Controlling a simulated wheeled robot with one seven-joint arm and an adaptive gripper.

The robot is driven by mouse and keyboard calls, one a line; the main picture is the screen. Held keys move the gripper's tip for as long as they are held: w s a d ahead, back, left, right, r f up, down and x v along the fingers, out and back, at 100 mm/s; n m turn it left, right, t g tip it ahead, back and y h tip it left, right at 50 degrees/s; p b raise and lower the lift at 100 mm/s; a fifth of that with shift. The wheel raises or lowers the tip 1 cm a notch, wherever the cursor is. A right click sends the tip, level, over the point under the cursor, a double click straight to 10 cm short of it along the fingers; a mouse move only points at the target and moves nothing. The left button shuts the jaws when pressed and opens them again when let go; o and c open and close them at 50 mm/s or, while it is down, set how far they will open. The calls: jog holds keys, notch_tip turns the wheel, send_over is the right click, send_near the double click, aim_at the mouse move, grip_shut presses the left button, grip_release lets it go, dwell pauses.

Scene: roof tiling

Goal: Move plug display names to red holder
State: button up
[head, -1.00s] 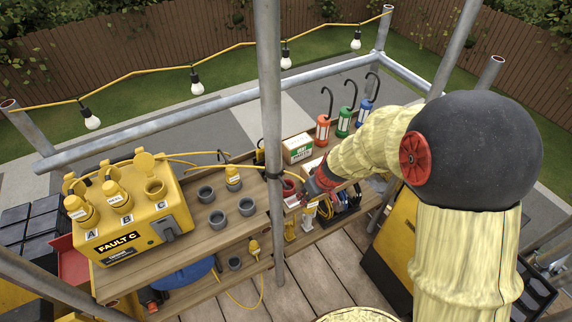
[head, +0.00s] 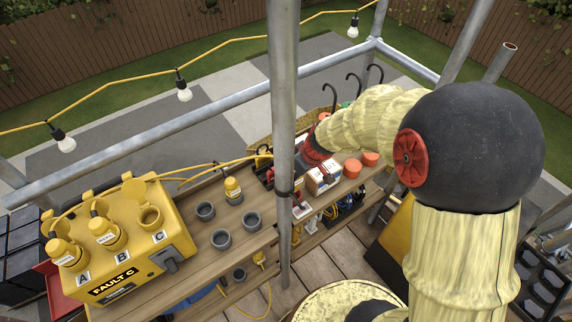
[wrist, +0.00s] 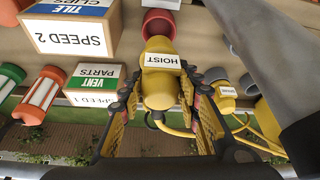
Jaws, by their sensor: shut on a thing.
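A yellow plug labelled HOIST (wrist: 160,80) is between the two jaws of my gripper (wrist: 163,108) in the wrist view, and the jaws are shut on it. Its cord trails below. The red holder (wrist: 162,22) is just beyond the plug's far end. I cannot tell whether the plug touches or enters it. In the head view my arm and a pole hide the jaws, the held plug and the red holder. Another yellow plug (head: 233,190) stands on the bench. The yellow box marked FAULT C (head: 120,262) has plugs in A and B, and socket C (head: 150,216) is empty.
Several grey holders (head: 205,210) stand empty on the bench.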

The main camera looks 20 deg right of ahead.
aim_at(298, 181)
jog(key=shift+f+b, duration=1.9)
jog(key=shift+f, duration=0.95)
jog(key=shift+b, duration=0.6)
jog(key=shift+f+b, duration=0.65)
jog(key=shift+b, duration=0.05)
jog(key=o, duration=1)
jog(key=shift+s, duration=0.1)
jog(key=shift+r, duration=0.1)
jog(key=shift+p+v, duration=2.55)
jog(key=shift+v, duration=2.9)
